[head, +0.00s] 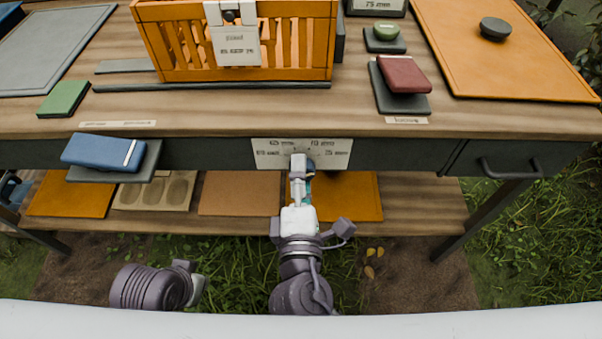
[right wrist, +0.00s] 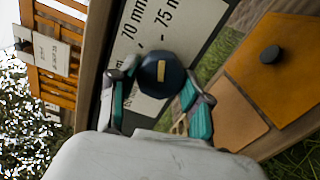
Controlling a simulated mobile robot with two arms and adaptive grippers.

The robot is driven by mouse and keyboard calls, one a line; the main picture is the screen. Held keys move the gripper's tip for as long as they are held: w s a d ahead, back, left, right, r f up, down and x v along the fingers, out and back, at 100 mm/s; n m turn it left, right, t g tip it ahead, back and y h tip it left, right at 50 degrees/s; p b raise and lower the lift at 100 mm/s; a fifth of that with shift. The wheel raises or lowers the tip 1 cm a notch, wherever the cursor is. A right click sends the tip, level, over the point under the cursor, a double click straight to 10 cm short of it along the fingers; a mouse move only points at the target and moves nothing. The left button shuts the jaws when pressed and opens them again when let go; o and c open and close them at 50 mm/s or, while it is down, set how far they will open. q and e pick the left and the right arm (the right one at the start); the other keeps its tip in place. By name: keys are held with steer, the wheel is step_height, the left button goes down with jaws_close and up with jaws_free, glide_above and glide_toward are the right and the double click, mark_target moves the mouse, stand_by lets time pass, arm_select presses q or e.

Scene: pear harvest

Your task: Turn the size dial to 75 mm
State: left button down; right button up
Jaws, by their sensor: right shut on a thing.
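The size dial (right wrist: 161,75) is a dark round knob with a short yellow mark, on the white scale plate (head: 262,153) at the table's front edge. In the right wrist view the plate (right wrist: 181,25) reads 70 mm and a partly cut-off 75 mm; I cannot tell exactly which line the yellow mark points at. My right gripper (right wrist: 160,92) has its two teal-padded fingers around the dial, one on each side, shut on it. In the head view the right gripper (head: 301,172) covers most of the dial. My left arm shows at lower left, but its fingers do not.
An orange slatted crate (head: 170,75) stands on the tabletop behind the plate. A blue block (head: 95,151) sits at the front edge on the left. A drawer handle (head: 512,172) juts out on the right. Orange and brown boards (head: 238,196) lie on the lower shelf.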

steer(key=shift+f, duration=0.1)
steer(key=o, duration=1.2)
steer(key=shift+c, duration=0.2)
steer(key=s, duration=1.2)
